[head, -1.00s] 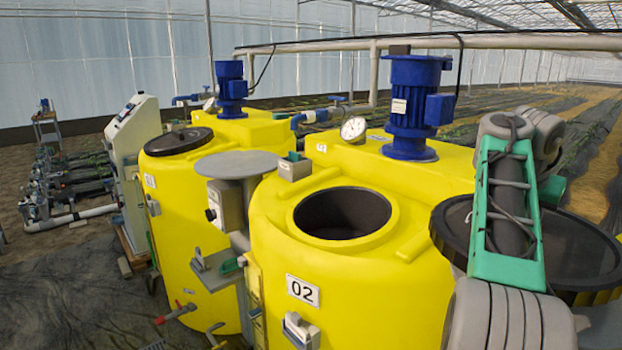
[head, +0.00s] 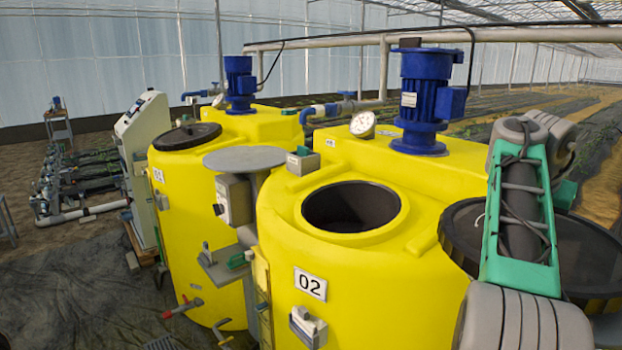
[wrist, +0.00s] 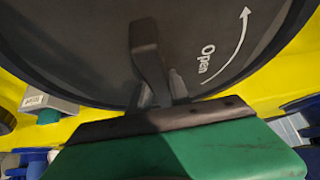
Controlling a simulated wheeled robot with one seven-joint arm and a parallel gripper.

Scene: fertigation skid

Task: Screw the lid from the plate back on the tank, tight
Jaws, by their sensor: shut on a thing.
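The lid (head: 575,245) is a wide black disc at the right of the head view, partly hidden by my arm, level with the top of the yellow tank marked 02 (head: 300,245). The tank's round dark opening (head: 353,207) is uncovered, to the left of the lid. My gripper (wrist: 158,92) is shut on the lid's raised bar handle (wrist: 146,50) in the wrist view. There the lid shows "Open" and a curved white arrow. In the head view my fingers are hidden. The grey round plate (head: 245,158) on its post is empty, left of the opening.
A blue motor (head: 422,100) stands behind the opening, with a round gauge (head: 363,124) beside it. A second yellow tank (head: 190,235) with a black lid (head: 185,136) stands at the left. A grey box (head: 303,160) sits at the tank's left rim.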

